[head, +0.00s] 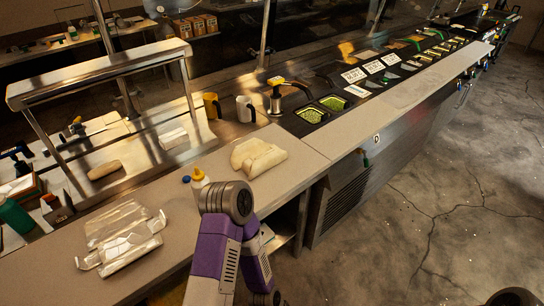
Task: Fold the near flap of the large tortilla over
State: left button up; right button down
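The large tortilla (246,152) lies on the light counter near the middle of the head view. It is pale and looks partly folded, with a thick raised flap (267,160) along its near right side. I cannot tell its layers apart at this size. A purple and grey arm of mine rises from the bottom edge and bends at a round joint just in front of the tortilla, apart from it in the picture.
A white bottle with a yellow cap (199,184) stands left of the tortilla. Crumpled foil sheets (124,236) lie further left. A yellow mug (211,105), a white mug (245,109) and green-filled pans (312,115) are behind. The counter (330,138) right of the tortilla is clear.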

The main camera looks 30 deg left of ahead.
aim_at(261, 164)
jog(key=k, duration=1.15)
jog(key=u, duration=0.55)
jog(key=i, duration=1.7)
jog(key=z, duration=0.55)
